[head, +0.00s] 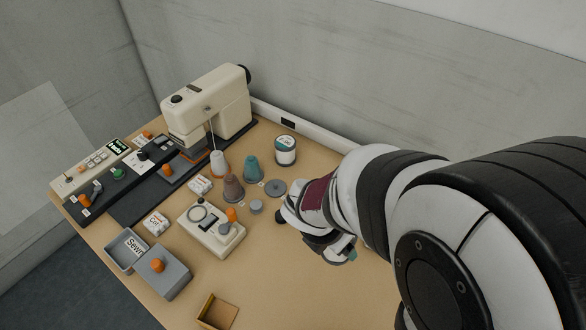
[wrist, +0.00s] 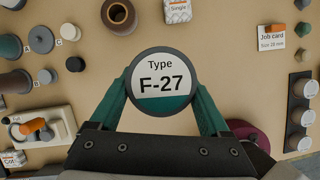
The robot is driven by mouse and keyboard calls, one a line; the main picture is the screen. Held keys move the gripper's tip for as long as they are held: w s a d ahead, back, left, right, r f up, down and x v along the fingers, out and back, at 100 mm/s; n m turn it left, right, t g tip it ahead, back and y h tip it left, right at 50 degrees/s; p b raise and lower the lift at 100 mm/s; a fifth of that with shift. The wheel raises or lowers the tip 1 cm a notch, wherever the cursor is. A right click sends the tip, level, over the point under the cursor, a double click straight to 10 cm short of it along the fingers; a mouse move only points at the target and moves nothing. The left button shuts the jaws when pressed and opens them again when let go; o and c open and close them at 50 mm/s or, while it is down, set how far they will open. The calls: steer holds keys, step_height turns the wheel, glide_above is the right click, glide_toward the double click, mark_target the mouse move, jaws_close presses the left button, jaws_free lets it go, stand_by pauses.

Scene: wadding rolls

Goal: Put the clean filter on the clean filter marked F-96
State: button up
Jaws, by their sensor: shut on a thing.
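My gripper (wrist: 166,104) is shut on a round filter (wrist: 161,68) with a dark rim and a white and teal face marked "Type F-27". Its teal fingers grip it on both sides, and the face points at the wrist camera. In the head view, part of my gripper (head: 346,254) shows over the right of the table; my arm hides the held filter there. I see no F-96 marking in either view.
A cream sewing machine (head: 222,105) stands at the back left. Cones, a grey disc (head: 276,187) and a cream device (head: 212,229) fill the middle. Grey bins (head: 128,250) are at the front left. The wrist view shows a job card (wrist: 272,42) and a dark rack (wrist: 291,143).

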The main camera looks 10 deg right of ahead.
steer(key=w+d+r+n+g+y, duration=0.1)
steer(key=w+r+n+y, duration=0.15)
steer(key=w+n, duration=0.6)
steer(key=w+d+r+n+y, duration=0.2)
steer(key=w+n+y, duration=0.1)
steer(key=w+n, duration=0.6)
steer(key=w+d+r+n+g+y, duration=0.1)
steer(key=w+r+n+y, duration=0.15)
steer(key=w+n, duration=0.6)
steer(key=m+t+h, duration=0.3)
steer(key=m+t, duration=0.1)
steer(key=m, duration=0.8)
glide_above(283, 138)
steer(key=s, duration=0.2)
steer(key=f, duration=0.5)
steer(key=shift+d+f, duration=0.3)
steer(key=shift+f, duration=2.1)
steer(key=o, duration=1.3)
steer(key=shift+f, duration=0.1)
steer(key=shift+o, duration=0.2)
